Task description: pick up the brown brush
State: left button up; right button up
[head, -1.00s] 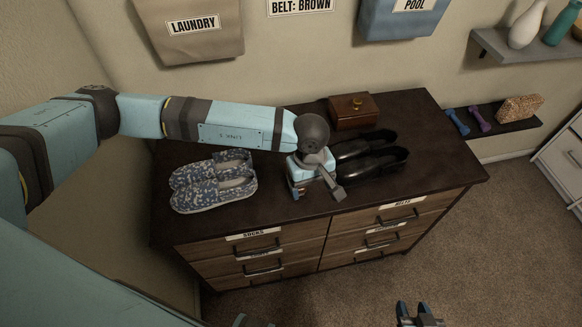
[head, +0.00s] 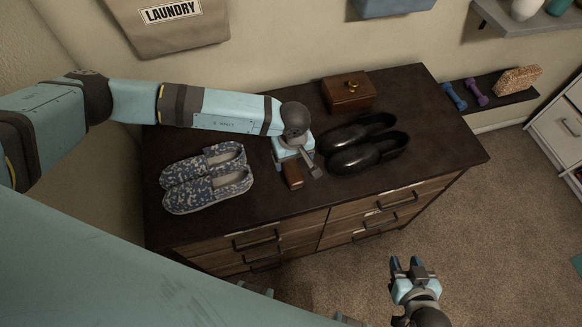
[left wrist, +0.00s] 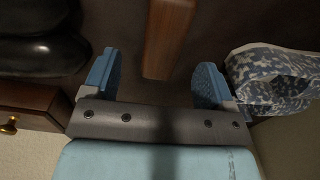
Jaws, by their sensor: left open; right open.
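The brown brush (head: 293,175) lies on the dark dresser top between the patterned shoes and the black shoes. In the head view its far part is hidden under my left gripper (head: 297,168). In the left wrist view the brush (left wrist: 168,38) shows as a plain brown bar in the gap between the two blue fingers, nearer the top edge. My left gripper (left wrist: 157,72) is open above it, with space on both sides of the brush. My right gripper (head: 406,265) is open and empty, low in front of the dresser, over the carpet.
Patterned slip-on shoes (head: 207,178) stand left of the brush, and black shoes (head: 365,145) stand right. A brown wooden box (head: 348,92) with a brass knob is behind. The dresser's front edge (head: 330,207) is near. The dresser's right end is clear.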

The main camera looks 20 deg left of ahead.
aim_at(291, 167)
pick_arm(q)
jog(key=shift+a+f, duration=0.1)
jog(key=shift+f, duration=0.45)
notch_tip(291, 167, down, 5)
jog(key=shift+a+r+p, duration=0.15)
jog(key=shift+p, duration=0.7)
jog(key=c, duration=1)
jog(key=shift+c, duration=0.2)
jog(key=shift+r, duration=0.1)
jog(key=shift+r, duration=0.55)
notch_tip(291, 167, up, 19)
jog(key=b, duration=0.3)
